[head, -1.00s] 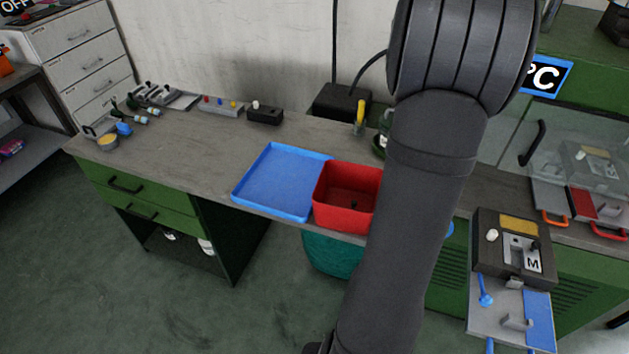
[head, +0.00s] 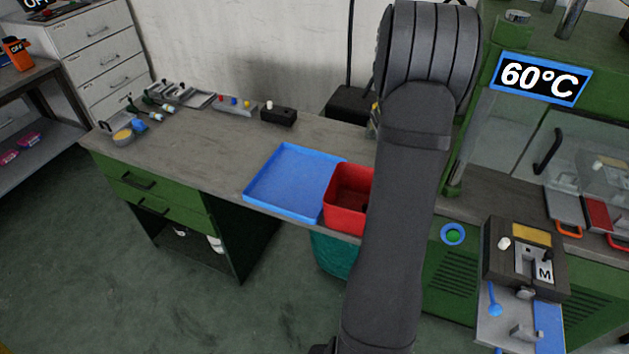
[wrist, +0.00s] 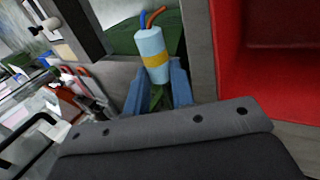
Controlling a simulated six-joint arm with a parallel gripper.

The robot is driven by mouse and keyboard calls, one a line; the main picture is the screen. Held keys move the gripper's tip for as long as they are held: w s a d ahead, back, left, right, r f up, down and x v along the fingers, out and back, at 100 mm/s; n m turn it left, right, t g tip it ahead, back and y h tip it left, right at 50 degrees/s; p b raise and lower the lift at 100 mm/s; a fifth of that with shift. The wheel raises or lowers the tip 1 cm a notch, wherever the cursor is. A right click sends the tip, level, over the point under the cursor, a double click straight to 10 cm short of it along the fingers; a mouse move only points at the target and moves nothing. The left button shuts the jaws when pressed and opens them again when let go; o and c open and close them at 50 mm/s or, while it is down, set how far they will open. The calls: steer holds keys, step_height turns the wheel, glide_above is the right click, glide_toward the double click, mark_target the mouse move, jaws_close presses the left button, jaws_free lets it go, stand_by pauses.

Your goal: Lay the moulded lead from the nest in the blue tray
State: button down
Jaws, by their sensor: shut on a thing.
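My gripper (wrist: 156,88) has blue fingers and is shut on the moulded lead (wrist: 150,45), a pale blue cylinder with a yellow band. Blue and orange-brown wires come out of its far end. In the head view my arm hides the gripper and the lead. The blue tray (head: 290,180) lies on the bench left of my arm and looks empty. A dark fixture block marked M (head: 510,283) stands at the right; I cannot tell whether it is the nest.
A red bin (head: 345,205) adjoins the tray's right side, partly behind my arm; a red surface (wrist: 270,60) fills the wrist view's right. Leads and small parts (head: 160,105) lie at the bench's left end. A 60°C sign (head: 540,78) hangs at right.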

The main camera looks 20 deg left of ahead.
steer(key=w+a+r+n+t+y, duration=0.1)
steer(key=w+a+r+n+t, duration=0.1)
steer(key=w+a+r+n, duration=0.45)
steer(key=w+a+r+n+t+y, duration=0.1)
steer(key=w+a+n+t, duration=0.15)
steer(key=a, duration=0.75)
steer(key=n+t+y, duration=0.2)
steer(key=n+y, duration=0.2)
steer(key=n, duration=0.5)
glide_above(301, 181)
steer(key=s, duration=0.2)
steer(key=shift+g, duration=0.25)
step_height(301, 181, down, 6)
steer(key=shift+w+a+r, duration=0.15)
steer(key=shift+r, duration=0.1)
steer(key=shift+f, duration=4.95)
